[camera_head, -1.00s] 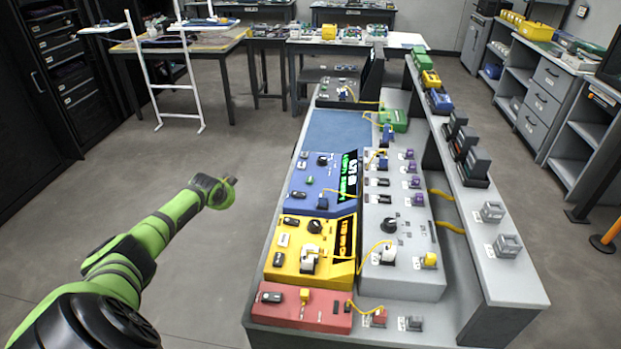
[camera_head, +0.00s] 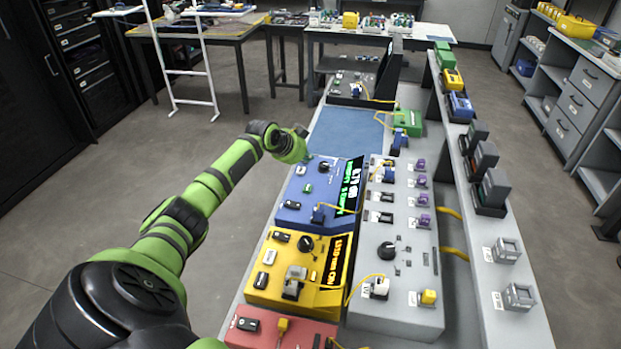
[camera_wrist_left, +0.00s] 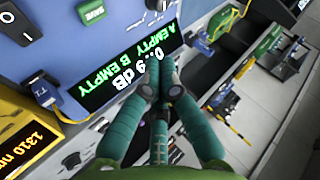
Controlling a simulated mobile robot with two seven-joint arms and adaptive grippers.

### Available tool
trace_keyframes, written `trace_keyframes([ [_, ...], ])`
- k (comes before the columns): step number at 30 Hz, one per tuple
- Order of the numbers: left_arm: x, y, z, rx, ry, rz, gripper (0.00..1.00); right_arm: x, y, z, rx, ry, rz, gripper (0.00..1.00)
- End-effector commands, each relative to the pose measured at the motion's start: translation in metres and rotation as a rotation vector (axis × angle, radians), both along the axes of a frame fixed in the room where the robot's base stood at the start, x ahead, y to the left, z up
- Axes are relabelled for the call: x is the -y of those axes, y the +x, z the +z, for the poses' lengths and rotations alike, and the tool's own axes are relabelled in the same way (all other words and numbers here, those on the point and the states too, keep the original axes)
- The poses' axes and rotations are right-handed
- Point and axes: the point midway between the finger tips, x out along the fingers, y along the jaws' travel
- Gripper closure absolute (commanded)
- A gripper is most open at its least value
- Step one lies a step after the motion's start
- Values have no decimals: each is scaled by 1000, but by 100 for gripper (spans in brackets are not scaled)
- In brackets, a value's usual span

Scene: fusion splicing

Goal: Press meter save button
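The blue meter (camera_head: 333,215) lies on the bench in the head view, with a lit green display (camera_head: 351,183). A small green button (camera_head: 307,188) sits on its top face; in the left wrist view a green button (camera_wrist_left: 92,11) shows at the top edge. Its lettering is too small to read. My left gripper (camera_head: 303,131) is above the far left edge of the meter in the head view. In the wrist view its fingertips (camera_wrist_left: 158,66) are together, empty, in front of the display (camera_wrist_left: 130,70). My right gripper is not in view.
A yellow device (camera_head: 298,275) with an orange display and a red one (camera_head: 275,335) lie nearer on the bench. A grey panel (camera_head: 398,255) with connectors and yellow cables is to the right. A blue mat (camera_head: 345,135) lies beyond the meter.

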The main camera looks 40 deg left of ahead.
Motion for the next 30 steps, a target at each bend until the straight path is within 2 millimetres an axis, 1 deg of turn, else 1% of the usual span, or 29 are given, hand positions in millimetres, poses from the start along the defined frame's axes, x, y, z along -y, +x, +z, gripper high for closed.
trace_keyframes([
  [1, 0, 0, 0, 0, 0, 0, 100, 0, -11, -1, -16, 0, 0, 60],
  [3, 0, 0, 0, 0, 0, 0, 100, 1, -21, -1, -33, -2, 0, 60],
  [6, 0, 0, -2, 0, -1, 1, 100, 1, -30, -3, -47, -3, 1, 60],
  [11, 0, 0, -11, -1, 0, 1, 100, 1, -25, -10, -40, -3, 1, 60],
  [14, 0, 0, -21, 0, -1, 1, 100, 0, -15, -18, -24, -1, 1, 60],
  [18, 0, 0, -40, 0, -1, 1, 100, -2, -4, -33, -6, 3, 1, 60],
  [24, 0, 0, -70, -1, -1, 2, 100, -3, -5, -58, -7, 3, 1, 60],
  [27, 0, 0, -81, -1, -1, 2, 100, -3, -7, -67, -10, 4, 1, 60],
  [30, 0, 0, -87, 0, 0, 2, 100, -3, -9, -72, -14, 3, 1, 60],
])
